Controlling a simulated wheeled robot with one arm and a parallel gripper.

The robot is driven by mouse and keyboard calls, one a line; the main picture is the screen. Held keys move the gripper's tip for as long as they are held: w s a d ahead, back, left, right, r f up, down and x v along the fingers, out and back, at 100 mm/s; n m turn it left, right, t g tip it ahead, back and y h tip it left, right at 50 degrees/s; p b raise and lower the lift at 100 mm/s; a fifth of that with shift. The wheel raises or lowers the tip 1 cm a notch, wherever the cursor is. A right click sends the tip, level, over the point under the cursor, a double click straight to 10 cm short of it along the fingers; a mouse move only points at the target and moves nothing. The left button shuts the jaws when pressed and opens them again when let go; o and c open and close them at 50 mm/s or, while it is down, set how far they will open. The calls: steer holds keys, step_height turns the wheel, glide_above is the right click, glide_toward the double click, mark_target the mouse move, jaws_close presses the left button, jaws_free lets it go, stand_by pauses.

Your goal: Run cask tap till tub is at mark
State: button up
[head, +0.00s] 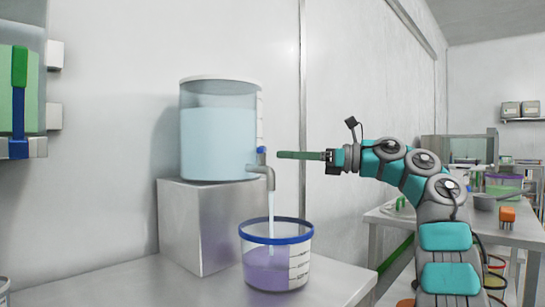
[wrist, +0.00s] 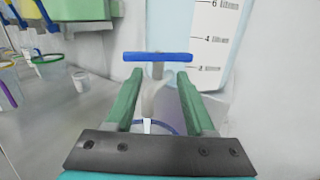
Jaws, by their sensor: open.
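The cask (head: 215,130) is a clear cylinder of pale blue liquid on a metal block. Its tap (head: 268,174) has a blue handle (head: 262,150), and a thin stream (head: 271,210) runs down from the spout. The tub (head: 278,240), clear with a blue rim, stands under the spout and holds purple liquid (head: 268,268). Dark marks run up its right side; I cannot tell which is the target. My gripper (head: 280,155) is open, its green fingers just right of the tap. In the wrist view the blue crossbar handle (wrist: 157,57) lies across and beyond both fingertips (wrist: 159,78).
The metal block (head: 210,225) and tub stand on a pale bench (head: 130,285) against the wall. A green and blue object (head: 19,100) hangs at the far left. At right, another table (head: 400,218) carries a pan and containers.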

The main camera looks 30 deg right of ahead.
mark_target(262, 165)
steer(key=shift+n, duration=0.3)
steer(key=x, duration=0.3)
steer(key=f+x, duration=0.1)
steer(key=x, duration=0.3)
steer(key=shift+a+f, duration=0.15)
steer(key=shift+f, duration=0.05)
steer(key=shift+c, duration=0.3)
jaws_close()
